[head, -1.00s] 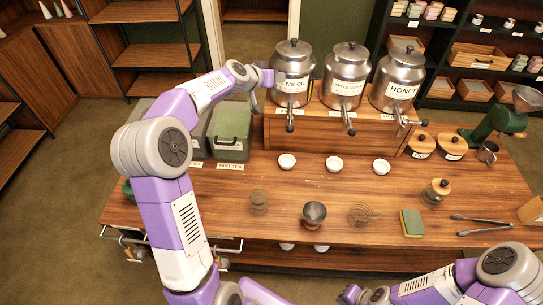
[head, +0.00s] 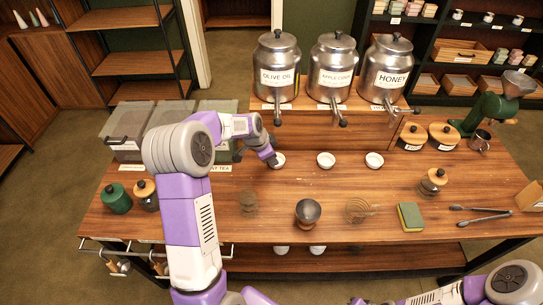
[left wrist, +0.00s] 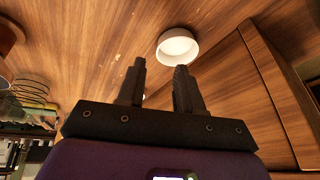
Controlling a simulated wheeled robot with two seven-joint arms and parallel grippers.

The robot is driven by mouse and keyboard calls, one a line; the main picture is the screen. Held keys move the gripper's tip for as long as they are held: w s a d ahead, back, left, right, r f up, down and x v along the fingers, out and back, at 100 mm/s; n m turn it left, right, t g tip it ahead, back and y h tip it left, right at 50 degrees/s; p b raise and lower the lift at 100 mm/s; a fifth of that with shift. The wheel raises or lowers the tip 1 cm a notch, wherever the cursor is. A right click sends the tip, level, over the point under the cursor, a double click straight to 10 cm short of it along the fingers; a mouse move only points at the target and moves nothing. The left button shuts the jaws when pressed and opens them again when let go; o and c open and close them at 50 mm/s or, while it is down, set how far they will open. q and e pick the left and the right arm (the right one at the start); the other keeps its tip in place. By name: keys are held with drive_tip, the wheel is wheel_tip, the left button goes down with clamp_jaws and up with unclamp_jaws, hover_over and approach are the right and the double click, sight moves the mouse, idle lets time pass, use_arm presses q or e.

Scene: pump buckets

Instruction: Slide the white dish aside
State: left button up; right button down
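Three small white dishes stand in a row on the wooden table: the left dish (head: 279,160), the middle dish (head: 326,160) and the right dish (head: 374,160). My left gripper (head: 272,160) is low at the left dish, covering its left edge; I cannot tell whether they touch. In the left wrist view the fingers (left wrist: 157,80) are apart, with a white dish (left wrist: 177,46) beyond them and a sliver of white between them. My right gripper (head: 358,301) barely shows at the bottom edge.
Three metal dispensers, labelled olive oil (head: 279,75), apple cider (head: 332,72) and honey (head: 388,75), stand on a wooden riser (head: 320,127) behind the dishes. A dark cup (head: 308,212) and a sponge (head: 410,216) lie in front. The table between is clear.

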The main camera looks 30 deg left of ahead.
use_arm(q)
drive_tip(key=b+x, duration=0.1)
drive_tip(key=x, duration=0.6)
drive_tip(key=shift+w+f, duration=0.1)
drive_tip(key=shift+f, duration=0.1)
clamp_jaws()
